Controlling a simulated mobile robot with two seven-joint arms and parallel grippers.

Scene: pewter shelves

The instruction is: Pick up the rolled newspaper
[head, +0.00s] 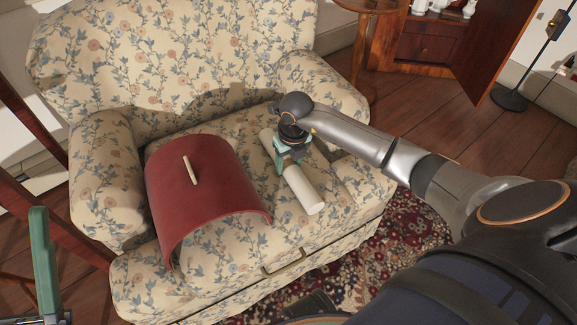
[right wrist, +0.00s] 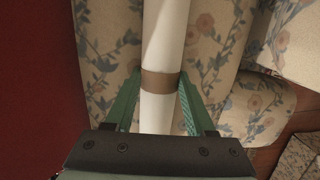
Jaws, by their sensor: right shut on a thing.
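The rolled newspaper (head: 304,190) is a white roll lying on the seat of the flowered armchair, right of a red curved object. In the right wrist view the roll (right wrist: 163,40) runs up the picture and has a brown band around it. My right gripper (head: 287,165) reaches down over the roll from the right. In the right wrist view its green fingers (right wrist: 160,100) stand on both sides of the roll at the band, shut on it. My left gripper (head: 45,265) shows only in part at the lower left edge, and its opening cannot be made out.
The red curved object (head: 208,190) with a pale handle sits on the chair seat, close left of the roll. The armchair's right arm (head: 325,85) and back (head: 180,50) rise around the seat. A wooden cabinet (head: 430,45) and a lamp stand (head: 510,97) stand behind at right.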

